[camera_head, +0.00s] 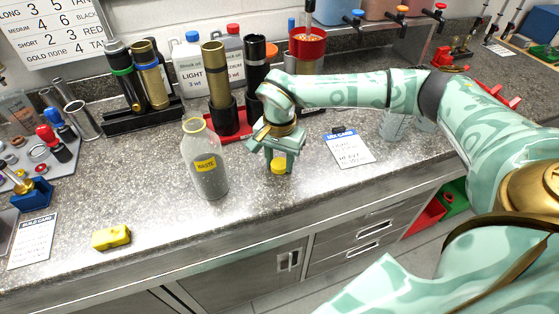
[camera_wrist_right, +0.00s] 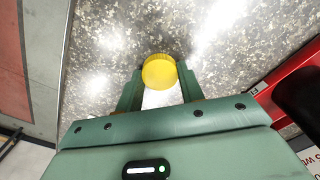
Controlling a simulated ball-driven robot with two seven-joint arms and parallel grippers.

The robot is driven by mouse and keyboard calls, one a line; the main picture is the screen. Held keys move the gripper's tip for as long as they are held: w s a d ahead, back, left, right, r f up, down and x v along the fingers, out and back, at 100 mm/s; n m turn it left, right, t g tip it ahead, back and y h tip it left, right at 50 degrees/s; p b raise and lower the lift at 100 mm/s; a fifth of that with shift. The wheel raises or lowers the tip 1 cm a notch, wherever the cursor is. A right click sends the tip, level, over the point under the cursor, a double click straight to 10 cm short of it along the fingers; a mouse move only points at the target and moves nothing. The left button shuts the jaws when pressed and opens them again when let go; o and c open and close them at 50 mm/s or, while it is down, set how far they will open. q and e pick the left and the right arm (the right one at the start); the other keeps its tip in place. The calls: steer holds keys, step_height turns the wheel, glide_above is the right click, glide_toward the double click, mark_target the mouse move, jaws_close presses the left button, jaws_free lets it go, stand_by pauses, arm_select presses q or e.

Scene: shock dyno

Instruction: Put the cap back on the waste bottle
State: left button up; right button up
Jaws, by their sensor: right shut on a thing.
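The waste bottle (camera_head: 205,165) stands upright on the counter. It is clear grey with a yellow WASTE label and a yellow ring at its open mouth. My right gripper (camera_head: 278,163) is just to the right of the bottle, pointing down. It is shut on the yellow cap (camera_head: 278,167), which shows between the fingertips. In the right wrist view the cap (camera_wrist_right: 159,72) sits between the two green fingers (camera_wrist_right: 160,85). I cannot tell whether the cap touches the counter. My left gripper is not in view.
A yellow sponge (camera_head: 111,237) lies near the front edge, left of the bottle. A mix card (camera_head: 347,148) lies right of my gripper. Shock bodies (camera_head: 219,80) in stands and oil bottles (camera_head: 190,68) line the back. The counter between sponge and bottle is clear.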

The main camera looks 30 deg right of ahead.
mark_target(279, 163)
step_height(279, 163, up, 3)
steer(key=shift+p, duration=0.4)
steer(key=s+a+r+p, duration=0.2)
steer(key=s+a+r, duration=0.5)
steer(key=s+r, duration=0.3)
steer(key=shift+s+a, duration=0.3)
steer(key=shift+s, duration=0.6)
